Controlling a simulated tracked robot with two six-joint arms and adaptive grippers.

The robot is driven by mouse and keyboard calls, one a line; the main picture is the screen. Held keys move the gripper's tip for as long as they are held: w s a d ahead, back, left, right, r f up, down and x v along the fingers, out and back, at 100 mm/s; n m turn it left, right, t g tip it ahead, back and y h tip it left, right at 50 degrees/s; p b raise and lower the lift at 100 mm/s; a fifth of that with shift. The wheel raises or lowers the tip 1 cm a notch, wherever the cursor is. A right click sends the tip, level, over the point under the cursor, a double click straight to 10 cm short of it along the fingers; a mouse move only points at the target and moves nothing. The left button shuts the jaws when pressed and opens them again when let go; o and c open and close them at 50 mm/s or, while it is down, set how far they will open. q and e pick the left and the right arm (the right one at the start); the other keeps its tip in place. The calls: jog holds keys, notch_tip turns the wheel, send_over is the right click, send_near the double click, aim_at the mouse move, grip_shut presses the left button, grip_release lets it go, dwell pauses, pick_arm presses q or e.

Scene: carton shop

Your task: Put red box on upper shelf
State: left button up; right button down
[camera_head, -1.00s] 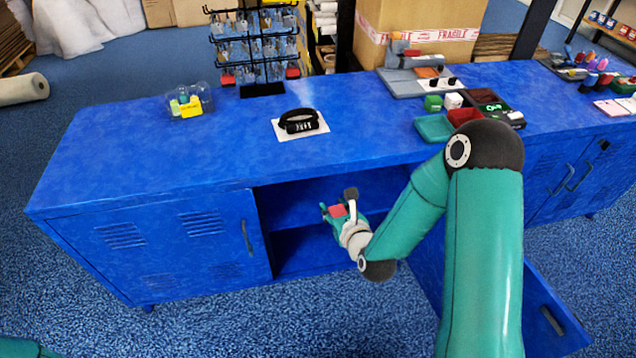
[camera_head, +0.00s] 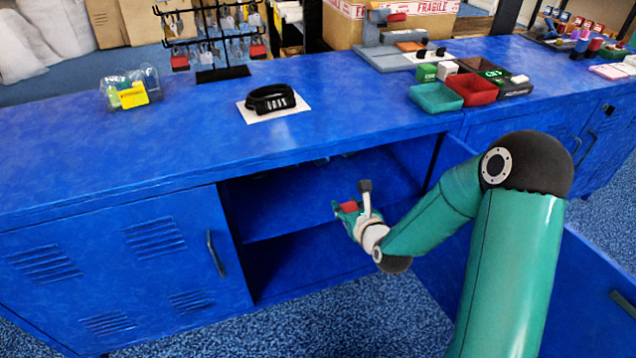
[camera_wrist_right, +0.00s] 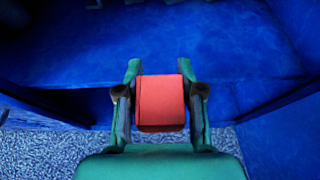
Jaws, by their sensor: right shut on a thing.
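The red box (camera_wrist_right: 160,102) is a small block held between the two fingers of my right gripper (camera_wrist_right: 160,92). In the head view the red box (camera_head: 348,207) shows as a small red patch at the gripper (camera_head: 350,205), in front of the open cabinet compartment. The upper shelf (camera_head: 310,205) is a blue board inside that compartment, and it also shows in the right wrist view (camera_wrist_right: 160,45) beyond the box. The box appears to be outside or at the front edge of the shelf; exact depth is hard to tell. My left gripper is not in view.
The blue cabinet's left door (camera_head: 120,265) is shut; its right door (camera_head: 590,280) stands open beside my right arm. On the top are a black lock on a white card (camera_head: 270,100), a clear bin (camera_head: 130,90), and green (camera_head: 436,98) and red (camera_head: 473,89) trays. The shelf's visible middle is clear.

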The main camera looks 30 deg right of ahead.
jog(key=b, duration=0.2)
send_over(322, 190)
jog(key=shift+s+a, duration=0.2)
jog(key=shift+s, duration=0.2)
jog(key=shift+w+d+f, duration=0.1)
jog(key=shift+w+f, duration=0.15)
jog(key=shift+f, duration=0.7)
notch_tip(322, 190, down, 5)
jog(key=shift+r+b, duration=0.15)
jog(key=shift+b, duration=1)
jog(key=shift+w+d+f+b, duration=0.1)
jog(key=shift+w+f+b, duration=0.05)
jog(key=shift+f+b, duration=0.15)
jog(key=shift+r, duration=0.1)
